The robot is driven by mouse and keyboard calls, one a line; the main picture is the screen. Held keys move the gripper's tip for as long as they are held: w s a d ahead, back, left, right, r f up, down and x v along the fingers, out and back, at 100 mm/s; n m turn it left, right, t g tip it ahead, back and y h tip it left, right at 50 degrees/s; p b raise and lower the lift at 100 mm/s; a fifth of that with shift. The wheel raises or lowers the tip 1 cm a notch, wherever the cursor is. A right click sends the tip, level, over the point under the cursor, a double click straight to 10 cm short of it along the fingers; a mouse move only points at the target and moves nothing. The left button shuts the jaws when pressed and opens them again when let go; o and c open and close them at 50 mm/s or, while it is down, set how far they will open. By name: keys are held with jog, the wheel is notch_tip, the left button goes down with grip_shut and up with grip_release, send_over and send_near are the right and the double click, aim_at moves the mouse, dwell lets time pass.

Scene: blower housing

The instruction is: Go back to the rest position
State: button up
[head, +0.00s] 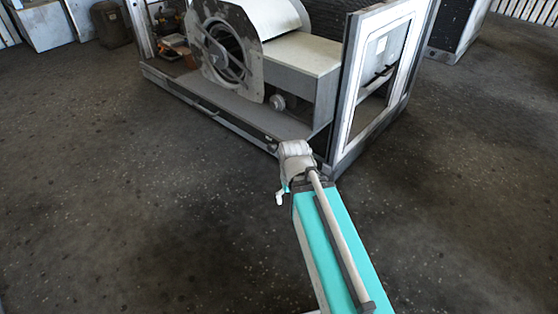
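My arm reaches up from the bottom of the head view, its pale tube lying along a teal body. It ends in a grey-white joint near the front corner of the blower housing (205,100). A small pale piece, which looks like part of my gripper (280,198), sticks out at the lower left of that joint. It is too small and too hidden to tell whether its fingers are open or shut. I see nothing held there. It appears in front of the housing, over the dark floor; the exact gap cannot be told.
The housing holds a round fan inlet (224,50) and a white box-shaped duct (303,55). Its open metal end frame (351,75) stands near my arm. A dark cabinet (459,28) stands back right, a pale cabinet (44,27) back left. The floor (120,200) is clear left and right.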

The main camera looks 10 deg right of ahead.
notch_tip(320, 180, up, 38)
jog(key=p, duration=3.8)
jog(key=shift+r, duration=0.1)
jog(key=shift+c, duration=0.2)
jog(key=c, duration=0.4)
jog(key=shift+c, duration=0.2)
